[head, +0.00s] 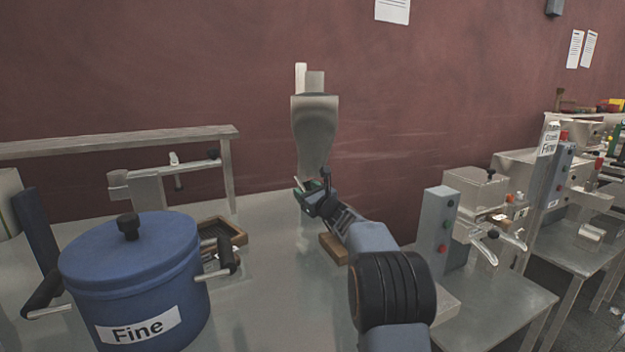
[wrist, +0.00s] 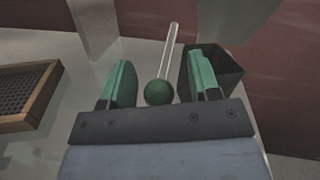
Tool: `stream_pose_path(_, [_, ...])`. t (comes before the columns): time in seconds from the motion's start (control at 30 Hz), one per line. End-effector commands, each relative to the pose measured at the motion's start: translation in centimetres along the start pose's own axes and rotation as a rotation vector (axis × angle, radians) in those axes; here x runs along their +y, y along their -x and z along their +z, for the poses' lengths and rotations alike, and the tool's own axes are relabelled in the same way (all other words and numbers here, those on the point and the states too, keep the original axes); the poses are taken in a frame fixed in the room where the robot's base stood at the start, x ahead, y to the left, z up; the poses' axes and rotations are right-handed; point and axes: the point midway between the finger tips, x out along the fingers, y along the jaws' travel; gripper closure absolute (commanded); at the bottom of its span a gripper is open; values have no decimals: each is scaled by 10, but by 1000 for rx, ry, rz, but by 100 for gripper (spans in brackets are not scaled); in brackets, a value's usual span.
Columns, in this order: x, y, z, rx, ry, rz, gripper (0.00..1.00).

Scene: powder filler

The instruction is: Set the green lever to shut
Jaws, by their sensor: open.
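The green lever knob (wrist: 159,92) shows in the wrist view as a dark green ball on the end of a pale metal rod. The rod runs up and slightly right from the ball. My gripper (wrist: 162,85) is open, with one green-padded finger on each side of the ball. In the head view my gripper (head: 313,188) is at the foot of the tall grey metal hopper (head: 315,135).
A blue lidded pot labelled Fine (head: 135,270) stands at the left front. A wood-framed grate tray (wrist: 50,95) lies left of my gripper. A dark open bin (wrist: 222,70) stands close behind the right finger. A grey control box (head: 437,225) stands to the right.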

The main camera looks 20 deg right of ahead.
Motion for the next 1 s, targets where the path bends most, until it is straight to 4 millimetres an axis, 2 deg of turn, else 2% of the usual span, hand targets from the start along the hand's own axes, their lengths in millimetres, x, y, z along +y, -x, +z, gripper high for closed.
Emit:
stream_pose_path(0.03, [-3, -2, 14, -3, 3, 0, 44])
stream_pose_path(0.07, [-3, -1, 20, -3, 3, 0, 44])
stream_pose_path(0.37, [3, 38, 85, -2, 4, -1, 44])
stream_pose_path(0.5, [11, 64, 101, -2, 2, -1, 44])
stream_pose_path(0.7, [20, 92, 121, -2, 2, 0, 44])
stream_pose_path(1.0, [26, 112, 135, -1, 0, 1, 44])
